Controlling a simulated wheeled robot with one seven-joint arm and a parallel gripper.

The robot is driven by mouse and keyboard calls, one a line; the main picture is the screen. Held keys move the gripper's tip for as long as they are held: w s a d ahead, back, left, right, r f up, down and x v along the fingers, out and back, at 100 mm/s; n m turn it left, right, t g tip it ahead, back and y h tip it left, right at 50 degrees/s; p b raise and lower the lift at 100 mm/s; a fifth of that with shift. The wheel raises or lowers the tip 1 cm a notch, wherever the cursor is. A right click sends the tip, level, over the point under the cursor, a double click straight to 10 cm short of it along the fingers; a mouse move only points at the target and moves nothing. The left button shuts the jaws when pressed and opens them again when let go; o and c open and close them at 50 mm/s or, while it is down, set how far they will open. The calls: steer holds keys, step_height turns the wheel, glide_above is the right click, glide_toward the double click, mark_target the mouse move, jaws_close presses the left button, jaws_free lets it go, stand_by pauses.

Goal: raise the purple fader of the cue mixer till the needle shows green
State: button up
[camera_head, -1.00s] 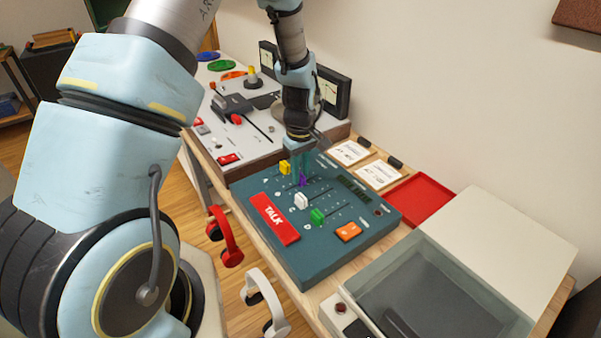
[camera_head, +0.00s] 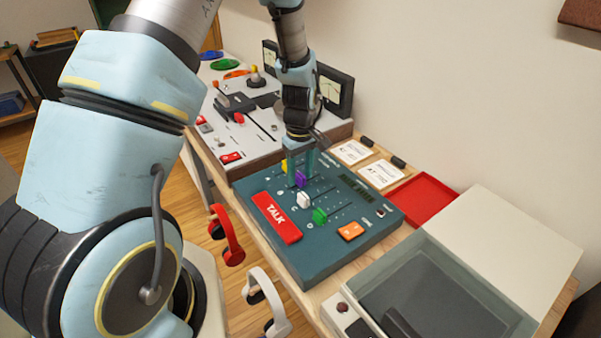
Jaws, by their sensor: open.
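The cue mixer (camera_head: 350,248) is a dark teal panel with a red TALK button and several coloured faders. The purple fader cap (camera_head: 300,180) sits near the upper left end of its slot, between the yellow cap (camera_head: 285,167) and the white cap (camera_head: 304,201). The yellow cap is partly hidden by a finger. A needle meter (camera_head: 331,91) stands behind; its needle is too small to read.
A green cap (camera_head: 319,216) and an orange button (camera_head: 351,231) are on the mixer. A red tray (camera_head: 425,195) and label cards (camera_head: 381,174) lie behind it. A grey console (camera_head: 250,150) stands left, a glass-topped case (camera_head: 440,290) right. Red headphones (camera_head: 232,245) hang in front.

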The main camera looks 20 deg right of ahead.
mark_target(300, 175)
step_height(300, 175, up, 11)
steer(key=b, duration=0.2)
stand_by(0.5)
steer(key=shift+f, duration=0.1)
steer(key=s+a+r+m, duration=0.2)
steer(key=s+a, duration=0.1)
steer(key=a, duration=1)
steer(key=s+a+r+m+t, duration=0.1)
steer(key=s+a+r+m, duration=0.1)
steer(key=a, duration=1.1)
steer(key=shift+s+a+r+t, duration=0.3)
steer(key=shift+s+a+r, duration=0.05)
steer(key=shift+s+r, duration=0.2)
steer(key=shift+w, duration=0.1)
